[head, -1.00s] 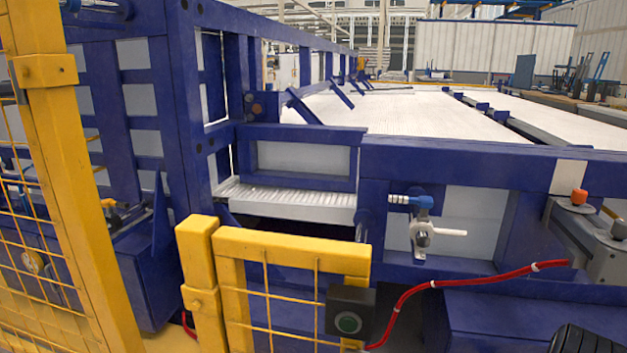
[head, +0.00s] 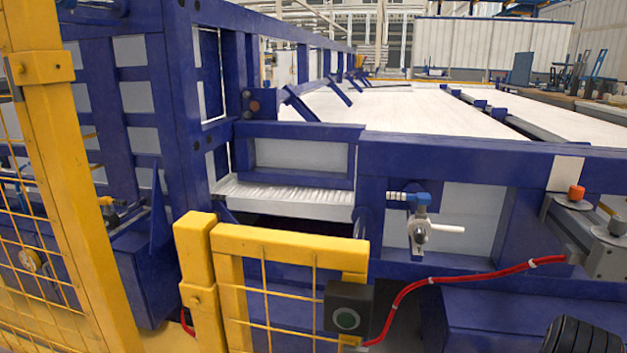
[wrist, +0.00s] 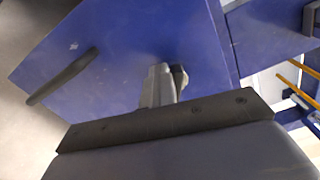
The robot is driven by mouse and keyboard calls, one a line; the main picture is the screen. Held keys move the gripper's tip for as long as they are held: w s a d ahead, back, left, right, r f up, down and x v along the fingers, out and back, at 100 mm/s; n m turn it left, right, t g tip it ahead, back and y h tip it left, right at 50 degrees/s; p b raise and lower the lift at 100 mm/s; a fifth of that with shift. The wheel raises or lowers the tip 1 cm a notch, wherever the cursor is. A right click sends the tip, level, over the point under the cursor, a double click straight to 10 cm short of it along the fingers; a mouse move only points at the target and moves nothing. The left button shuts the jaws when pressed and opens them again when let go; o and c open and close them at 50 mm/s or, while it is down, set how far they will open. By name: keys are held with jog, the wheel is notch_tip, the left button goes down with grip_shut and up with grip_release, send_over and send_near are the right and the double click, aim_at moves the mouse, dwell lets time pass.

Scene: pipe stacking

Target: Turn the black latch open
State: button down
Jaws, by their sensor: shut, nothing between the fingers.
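A dark, elongated bar (wrist: 62,77) that looks like the black latch lies against the left part of a blue panel (wrist: 135,45) in the wrist view. My gripper (wrist: 162,72) points at the same panel, to the right of the bar and apart from it. Its grey fingers are together with nothing between them. Whether the fingertips touch the panel cannot be told. In the head view I cannot make out the latch, and my gripper does not show there.
In the head view a yellow mesh gate (head: 290,245) with a black green-button box (head: 347,308) stands in front of a blue machine frame (head: 460,148). A valve with a white handle (head: 445,228) and a red hose (head: 460,277) are at right.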

jog(key=shift+r, duration=0.7)
dwell(0.8)
jog(key=shift+s+d+r, duration=0.1)
jog(key=shift+d+r, duration=0.2)
jog(key=shift+r, duration=0.45)
dwell(1.2)
jog(key=shift+a+f+b, duration=0.1)
jog(key=shift+f+b, duration=0.05)
jog(key=shift+b, duration=0.2)
jog(key=shift+a+f, duration=0.2)
jog(key=b+v, duration=0.1)
jog(key=v, duration=0.6)
dwell(0.3)
jog(key=x, duration=0.7)
jog(key=shift+w+r+p, duration=0.1)
jog(key=shift+w+p, duration=0.1)
jog(key=shift+p, duration=0.15)
jog(key=shift+s+d+r+p, duration=0.2)
jog(key=shift+d+r+p, duration=0.05)
jog(key=shift+p, duration=0.05)
